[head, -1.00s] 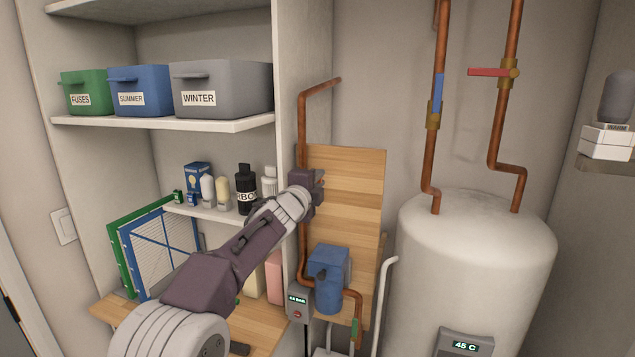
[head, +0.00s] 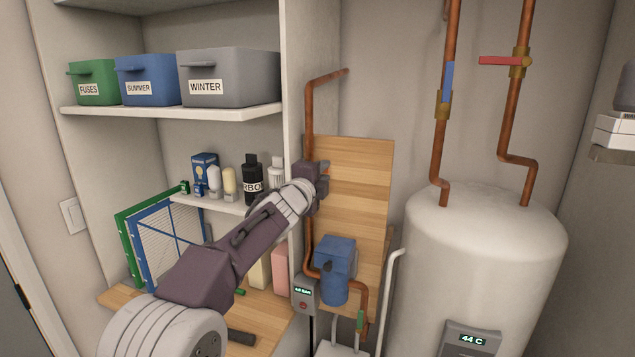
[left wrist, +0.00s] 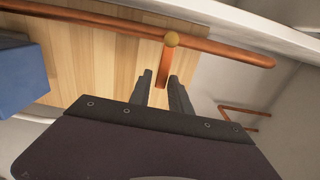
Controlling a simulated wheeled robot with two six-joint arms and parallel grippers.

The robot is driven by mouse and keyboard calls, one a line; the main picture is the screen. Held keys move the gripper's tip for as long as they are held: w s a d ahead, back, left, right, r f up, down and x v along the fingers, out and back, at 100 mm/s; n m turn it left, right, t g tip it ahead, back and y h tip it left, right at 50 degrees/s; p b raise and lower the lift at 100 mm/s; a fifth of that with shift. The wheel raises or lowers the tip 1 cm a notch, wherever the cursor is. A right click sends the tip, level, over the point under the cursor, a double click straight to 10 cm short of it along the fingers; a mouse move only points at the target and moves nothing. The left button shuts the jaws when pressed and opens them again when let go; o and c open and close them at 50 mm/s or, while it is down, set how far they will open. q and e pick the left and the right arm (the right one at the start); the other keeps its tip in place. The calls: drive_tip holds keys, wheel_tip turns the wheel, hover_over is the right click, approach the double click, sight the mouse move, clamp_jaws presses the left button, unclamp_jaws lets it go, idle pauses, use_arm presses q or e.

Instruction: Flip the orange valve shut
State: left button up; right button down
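An orange lever (left wrist: 162,72) hangs from a brass-coloured knob (left wrist: 171,39) on the copper pipe in the left wrist view; I take it for the orange valve. It sticks out across the pipe, its free end between the fingertips of my left gripper (left wrist: 161,76). The fingers are apart, with no clear grip on the lever. In the head view my left gripper (head: 323,180) is at the vertical copper pipe (head: 309,115), in front of the wooden board (head: 360,190), and hides most of the valve. My right gripper is in neither view.
A blue pump (head: 335,262) sits low on the board. A white tank (head: 480,250) stands right, below pipes with a blue lever (head: 447,82) and a red lever (head: 500,60). Shelves with bins (head: 228,80) and bottles (head: 253,178) stand close on the left.

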use_arm(q)
drive_tip(key=b+v, duration=0.2)
drive_tip(key=v, duration=0.5)
drive_tip(key=shift+s, duration=0.2)
drive_tip(key=shift+a, duration=0.1)
